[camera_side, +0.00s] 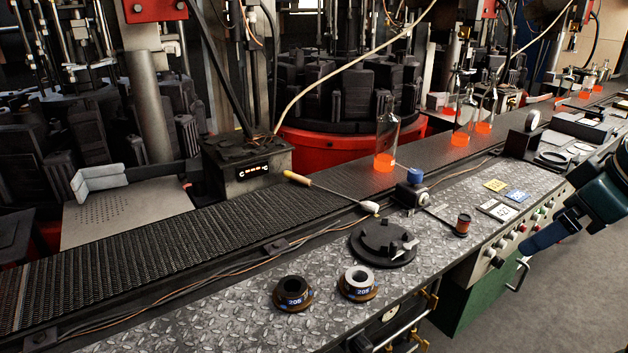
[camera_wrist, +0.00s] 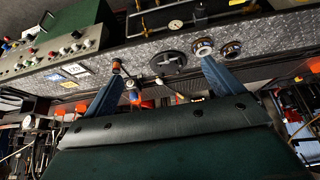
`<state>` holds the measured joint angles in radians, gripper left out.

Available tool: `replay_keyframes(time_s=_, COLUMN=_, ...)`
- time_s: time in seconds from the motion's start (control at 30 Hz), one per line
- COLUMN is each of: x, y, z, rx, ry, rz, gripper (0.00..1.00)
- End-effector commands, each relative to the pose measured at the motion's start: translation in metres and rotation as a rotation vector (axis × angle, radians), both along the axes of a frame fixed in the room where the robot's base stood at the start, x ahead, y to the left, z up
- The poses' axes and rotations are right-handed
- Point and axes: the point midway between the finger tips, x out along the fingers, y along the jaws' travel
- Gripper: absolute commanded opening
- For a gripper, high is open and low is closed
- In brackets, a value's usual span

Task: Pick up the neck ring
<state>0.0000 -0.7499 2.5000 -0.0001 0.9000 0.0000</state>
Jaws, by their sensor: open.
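Two small rings marked 205 lie on the diamond-plate bench, side by side near the front. One ring has a black top (camera_side: 293,287) and the other has a pale grey top (camera_side: 358,279); both have brownish bases. The pictures do not settle which is the neck ring. In the wrist view the pale ring (camera_wrist: 203,47) is just beyond one fingertip, and the dark ring (camera_wrist: 231,49) is to its right. My gripper (camera_side: 530,244) is off to the right, beyond the bench's front edge and well apart from both rings. In the wrist view my gripper (camera_wrist: 161,72) has its blue fingers spread and empty.
A black disc with raised blocks (camera_side: 383,243) lies behind the rings. A small reddish-brown cylinder (camera_side: 463,224) and a blue-knobbed block (camera_side: 412,190) stand farther right. The conveyor (camera_side: 180,255) behind carries glowing bottles (camera_side: 387,135). Bare plate surrounds the rings at left.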

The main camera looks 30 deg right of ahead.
Motion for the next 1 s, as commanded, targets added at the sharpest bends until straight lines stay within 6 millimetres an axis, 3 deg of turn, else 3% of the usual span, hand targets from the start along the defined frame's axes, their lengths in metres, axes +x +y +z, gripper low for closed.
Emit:
replay_keyframes(time_s=0.17, x=0.0, y=0.0, z=0.0, rx=0.0, ry=0.0, rz=0.0, gripper=0.92)
replay_keyframes(time_s=0.27, x=0.0, y=0.0, z=0.0, rx=0.0, ry=0.0, rz=0.0, gripper=0.77)
replay_keyframes(time_s=0.67, x=0.003, y=0.001, z=0.002, rx=0.011, ry=0.006, rz=-0.017, gripper=0.77)
replay_keyframes(time_s=1.0, x=0.038, y=0.011, z=0.013, rx=0.133, ry=0.086, rz=-0.227, gripper=0.77)
